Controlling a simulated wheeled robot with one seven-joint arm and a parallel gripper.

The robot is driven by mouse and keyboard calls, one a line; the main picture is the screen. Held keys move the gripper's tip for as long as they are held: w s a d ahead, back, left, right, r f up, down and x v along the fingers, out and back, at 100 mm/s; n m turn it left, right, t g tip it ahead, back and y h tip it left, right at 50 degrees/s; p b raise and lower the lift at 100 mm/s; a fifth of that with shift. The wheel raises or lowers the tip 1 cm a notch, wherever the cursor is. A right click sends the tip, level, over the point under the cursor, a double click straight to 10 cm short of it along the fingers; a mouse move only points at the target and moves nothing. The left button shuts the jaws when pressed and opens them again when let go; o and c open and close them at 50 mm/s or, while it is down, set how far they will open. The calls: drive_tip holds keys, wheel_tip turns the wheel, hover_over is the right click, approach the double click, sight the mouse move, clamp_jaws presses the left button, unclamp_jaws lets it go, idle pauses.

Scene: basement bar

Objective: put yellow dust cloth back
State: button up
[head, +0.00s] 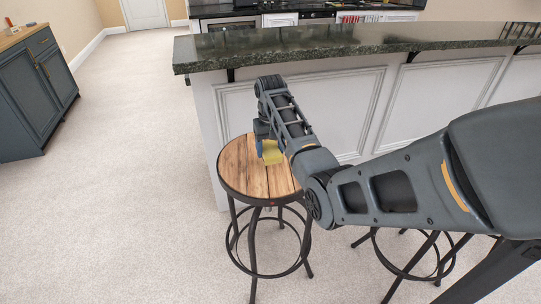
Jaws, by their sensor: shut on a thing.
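The yellow dust cloth (272,153) shows as a small yellow patch just above or on the wooden seat of a round bar stool (237,173). My gripper (261,149) is at the cloth, over the back middle of the seat, and is shut on it. My own arm hides part of the cloth and the seat's right side. I cannot tell whether the cloth touches the seat.
A bar with a dark granite top (330,42) and white panelled front (320,100) stands right behind the stool. Another stool (415,268) is at the right, partly behind my arm. A dark blue cabinet (40,90) stands far left. The carpet (130,180) between is clear.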

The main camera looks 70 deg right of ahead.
sight(270, 149)
drive_tip(key=shift+f, duration=1.8)
drive_tip(key=shift+f, duration=0.15)
drive_tip(key=o, duration=1)
wheel_tip(270, 149, up, 12)
drive_tip(key=shift+r, duration=0.2)
